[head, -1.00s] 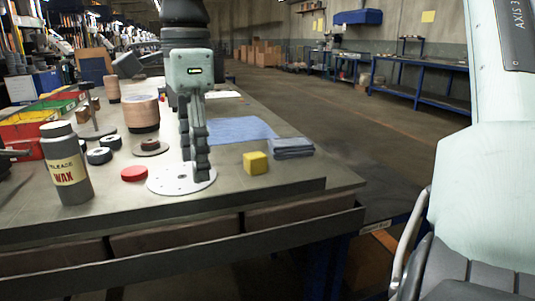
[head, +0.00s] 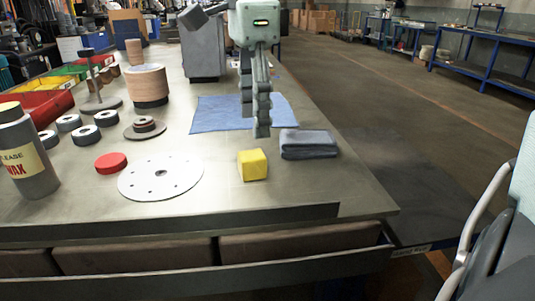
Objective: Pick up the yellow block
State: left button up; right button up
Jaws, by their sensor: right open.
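The yellow block (head: 252,165) sits on the grey workbench (head: 205,212), near its front right. My right gripper (head: 256,122) hangs just behind and above the block in the picture, fingers pointing down, open and empty. A gap of bench shows between its fingertips and the block. The block's front and top are uncovered. My left gripper does not show.
A white disc (head: 160,180) and a red disc (head: 111,162) lie left of the block. A folded blue-grey cloth (head: 308,144) lies close on its right. A blue cloth (head: 215,113) lies behind. A wax bottle (head: 28,155) stands at the left.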

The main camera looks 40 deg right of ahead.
aim_at(252, 154)
jog(key=shift+d, duration=0.15)
jog(key=shift+f, duration=0.4)
jog(key=f, duration=0.4)
jog(key=a+f, duration=0.1)
jog(key=f, duration=0.2)
jog(key=shift+w, duration=0.1)
jog(key=shift+c, duration=0.3)
jog(key=c, duration=1)
